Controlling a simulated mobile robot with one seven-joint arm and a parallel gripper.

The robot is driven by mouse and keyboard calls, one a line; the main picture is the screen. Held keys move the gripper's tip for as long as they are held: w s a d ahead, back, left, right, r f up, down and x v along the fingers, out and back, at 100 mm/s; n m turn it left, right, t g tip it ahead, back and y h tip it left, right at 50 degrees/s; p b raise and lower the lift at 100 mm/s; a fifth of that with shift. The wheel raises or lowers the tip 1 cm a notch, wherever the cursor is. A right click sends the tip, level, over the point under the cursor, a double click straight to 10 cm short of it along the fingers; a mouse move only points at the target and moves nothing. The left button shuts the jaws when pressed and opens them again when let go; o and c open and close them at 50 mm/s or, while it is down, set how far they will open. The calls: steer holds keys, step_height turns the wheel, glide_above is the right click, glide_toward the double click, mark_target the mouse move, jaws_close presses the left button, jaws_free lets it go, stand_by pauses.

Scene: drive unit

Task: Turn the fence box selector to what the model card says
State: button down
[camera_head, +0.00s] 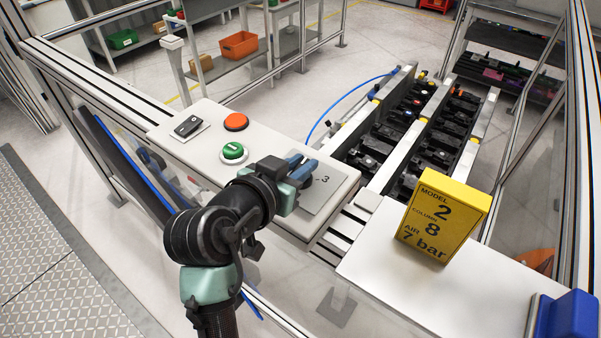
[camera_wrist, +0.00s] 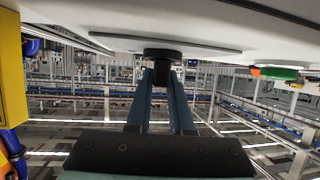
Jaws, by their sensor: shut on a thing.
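The fence box (camera_head: 195,150) is a long white panel on the fence rail. At its right end is a grey selector plate (camera_head: 322,198) with a "3" readable; other marks are hidden by my gripper. My gripper (camera_head: 303,167) is over this plate, its blue fingers closed on the black selector knob (camera_wrist: 162,53), which shows between the fingertips in the wrist view. The knob's pointer direction cannot be seen. The yellow model card (camera_head: 440,220) reads "MODEL 2, COLUMN 8, AIR 7 bar" and stands on a white surface to the right.
The box also carries a green button (camera_head: 233,152), an orange button (camera_head: 236,121) and a black switch (camera_head: 188,126). A blue object (camera_head: 570,318) is at the lower right. Rails with black parts (camera_head: 410,125) lie behind the fence, with a blue hose (camera_head: 345,100) beside them.

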steer(key=shift+f+m+g+h+b, duration=0.1)
steer(key=shift+m+g+h+b, duration=0.3)
steer(key=shift+m+h+b, duration=0.15)
steer(key=shift+m, duration=0.25)
steer(key=c, duration=0.8)
jaws_free()
steer(key=shift+h, duration=0.25)
steer(key=b+v, duration=0.3)
steer(key=v, duration=1)
steer(key=shift+r, duration=0.2)
steer(key=shift+w, duration=0.1)
